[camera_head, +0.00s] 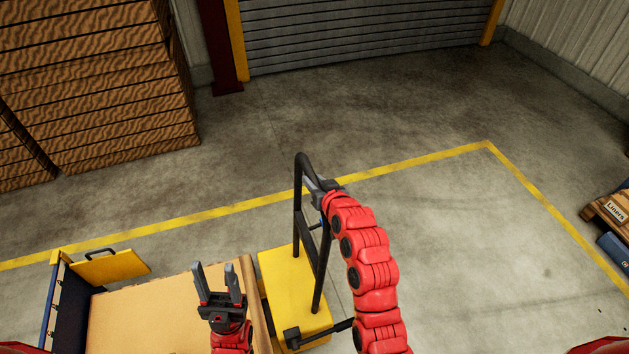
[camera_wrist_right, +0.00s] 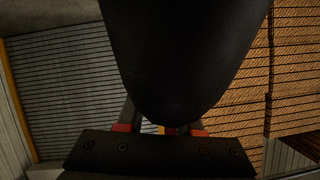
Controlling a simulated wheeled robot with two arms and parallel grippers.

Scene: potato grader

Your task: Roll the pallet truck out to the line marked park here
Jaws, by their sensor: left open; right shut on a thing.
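The pallet truck's yellow body (camera_head: 287,288) stands on the floor at lower centre in the head view. Its black upright handle frame (camera_head: 298,207) rises from it. My right gripper (camera_head: 314,188) is shut on the right side of this frame, near its top. In the right wrist view the black handle (camera_wrist_right: 185,60) fills the upper middle, close to the camera, and hides much of the fingers. My left gripper (camera_head: 217,278) is open and empty, over a tan board left of the truck. I see no "park here" lettering.
Yellow floor lines (camera_head: 400,181) meet at a corner on the right. Stacked wooden crates (camera_head: 95,85) stand at upper left, and a shutter door (camera_head: 365,30) is at the back. A pallet with a labelled box (camera_head: 612,212) is at the right edge. The floor between is clear.

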